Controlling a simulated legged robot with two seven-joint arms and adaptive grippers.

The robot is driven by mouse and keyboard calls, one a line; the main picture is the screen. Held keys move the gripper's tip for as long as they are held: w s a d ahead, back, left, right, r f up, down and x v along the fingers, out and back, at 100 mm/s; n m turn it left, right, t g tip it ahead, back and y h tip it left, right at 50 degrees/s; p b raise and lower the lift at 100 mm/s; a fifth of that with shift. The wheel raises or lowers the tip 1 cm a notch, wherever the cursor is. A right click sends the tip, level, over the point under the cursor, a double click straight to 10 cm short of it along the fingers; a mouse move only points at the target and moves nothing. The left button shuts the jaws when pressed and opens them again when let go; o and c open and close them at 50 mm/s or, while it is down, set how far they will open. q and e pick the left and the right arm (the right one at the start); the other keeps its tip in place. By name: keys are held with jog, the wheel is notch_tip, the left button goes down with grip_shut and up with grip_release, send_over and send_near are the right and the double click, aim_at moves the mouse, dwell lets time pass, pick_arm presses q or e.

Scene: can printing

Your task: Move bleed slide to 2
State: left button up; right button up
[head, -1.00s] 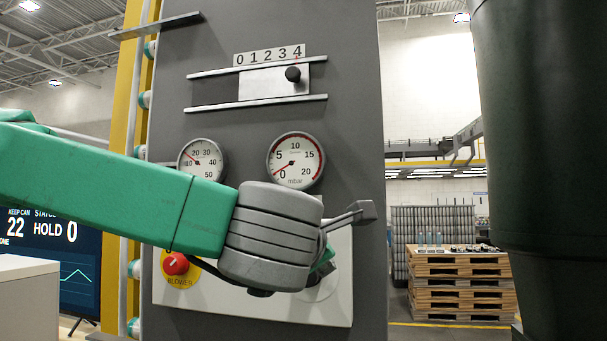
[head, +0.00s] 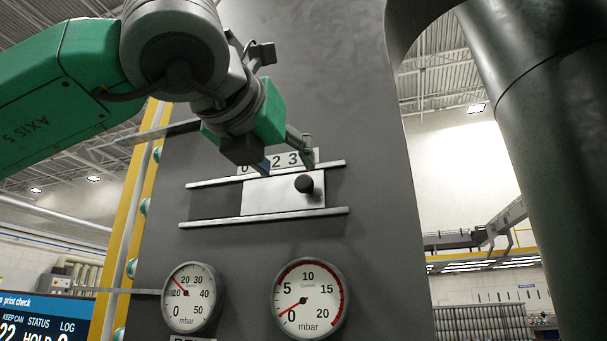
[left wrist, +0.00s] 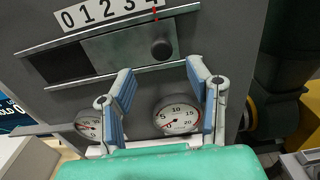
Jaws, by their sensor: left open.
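The bleed slide is a pale grey plate (head: 262,201) with a round black knob (head: 304,184), held between two metal rails on the dark grey panel. The plate (left wrist: 116,51) and knob (left wrist: 161,49) also show in the left wrist view. Above them, the number scale (left wrist: 108,12) reads 0 to 4, with a red mark at 4; in the head view my gripper partly hides it. My left gripper (head: 287,158) is open and empty in front of the scale, just above the knob. In the left wrist view its two fingers (left wrist: 160,88) stand apart on either side below the knob.
Two round gauges, a smaller left one (head: 192,297) and a larger right one (head: 308,299), sit below the slide. A large dark green cylinder (head: 545,150) stands at the right. A yellow post (head: 125,235) runs along the panel's left side.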

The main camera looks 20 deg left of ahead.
aim_at(303, 180)
pick_arm(q)
jog(key=w+p, duration=0.1)
jog(key=w, duration=0.5)
jog(key=shift+w+d, duration=0.15)
jog(key=shift+w+d+p, duration=0.1)
jog(key=shift+w+p, duration=0.4)
jog(key=shift+w, duration=0.2)
jog(key=shift+w+f, duration=0.1)
jog(key=shift+w, duration=0.15)
